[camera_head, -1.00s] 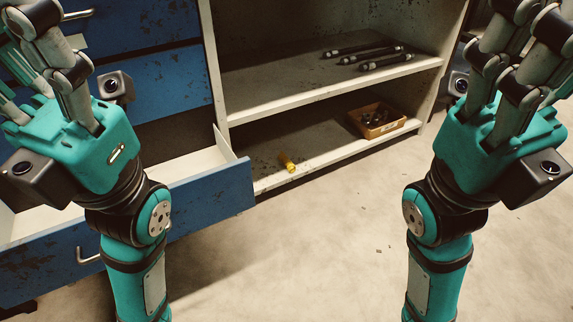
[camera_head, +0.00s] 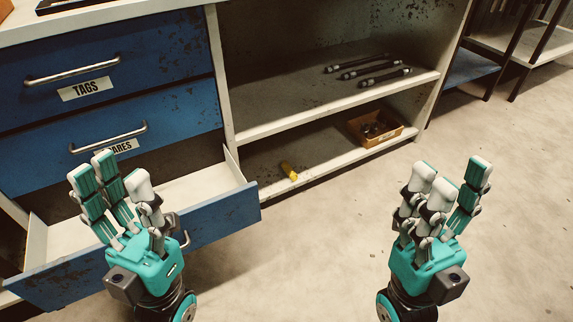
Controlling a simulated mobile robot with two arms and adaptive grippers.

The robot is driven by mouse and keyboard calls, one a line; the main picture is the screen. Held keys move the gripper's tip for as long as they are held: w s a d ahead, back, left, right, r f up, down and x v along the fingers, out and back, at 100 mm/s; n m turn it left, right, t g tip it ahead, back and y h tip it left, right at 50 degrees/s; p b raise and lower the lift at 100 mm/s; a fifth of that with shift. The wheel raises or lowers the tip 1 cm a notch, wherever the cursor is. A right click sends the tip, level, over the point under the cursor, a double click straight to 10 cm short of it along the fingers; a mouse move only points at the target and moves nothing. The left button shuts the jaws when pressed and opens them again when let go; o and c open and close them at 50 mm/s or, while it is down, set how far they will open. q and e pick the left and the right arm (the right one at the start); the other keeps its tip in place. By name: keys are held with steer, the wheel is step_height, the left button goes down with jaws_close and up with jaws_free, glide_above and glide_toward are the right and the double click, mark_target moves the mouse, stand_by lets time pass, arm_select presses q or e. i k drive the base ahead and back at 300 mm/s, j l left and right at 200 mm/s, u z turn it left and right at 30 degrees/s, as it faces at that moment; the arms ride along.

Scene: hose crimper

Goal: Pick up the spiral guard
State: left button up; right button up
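A small yellow cylindrical piece (camera_head: 289,171), which looks like the spiral guard, lies on the lower shelf (camera_head: 330,152) near its front edge. My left gripper (camera_head: 112,190) is in front of the open drawer, left of the yellow piece, with its fingers pointing up and apart. My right gripper (camera_head: 446,192) is over the floor, right of the yellow piece, with its fingers also up and spread. Both grippers look empty and neither touches anything. The yellow piece is in plain view between them.
Several dark hoses (camera_head: 368,67) lie on the upper shelf (camera_head: 300,113). A cardboard-coloured bin (camera_head: 378,139) with dark parts stands at the lower shelf's right. An open, empty-looking blue drawer (camera_head: 222,214) sticks out at left, below closed drawers (camera_head: 110,80). The floor (camera_head: 310,260) ahead is clear.

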mark_target(288, 168)
steer(key=i+l+u, duration=0.1)
steer(key=u, duration=0.35)
steer(key=i+l+u, duration=0.1)
steer(key=l+u, duration=0.2)
steer(key=u, duration=0.15)
steer(key=i+l+u, duration=0.1)
steer(key=l+u, duration=0.25)
steer(key=l, duration=0.75)
steer(key=l+u, duration=0.35)
steer(key=l, duration=2.85)
